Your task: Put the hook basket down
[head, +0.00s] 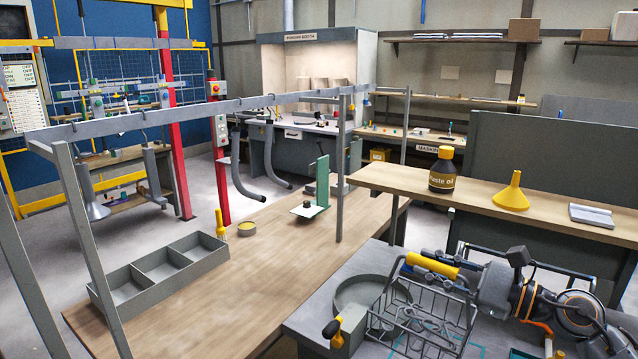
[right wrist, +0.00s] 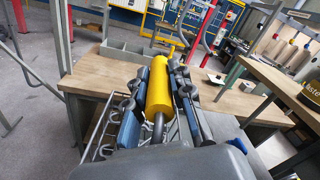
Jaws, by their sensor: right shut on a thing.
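The hook basket is a grey wire basket (head: 425,318) with a yellow grip (head: 433,264) at its top, at the lower right of the head view. My right gripper (head: 436,266) is shut on the yellow grip, coming in from the right. In the right wrist view the yellow grip (right wrist: 159,92) lies between the two dark finger pads (right wrist: 158,90), with some basket wires (right wrist: 103,130) at the left. The basket is over the grey bench top (head: 310,318). Whether its bottom touches the bench, I cannot tell. My left gripper is not in view.
A round grey tray (head: 358,292) is just left of the basket, and a black-handled tool with a yellow part (head: 345,325) is nearby. A wooden shelf behind holds a waste oil bottle (head: 446,170) and a yellow funnel (head: 511,193). A wooden bench holds a divided grey tray (head: 160,275).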

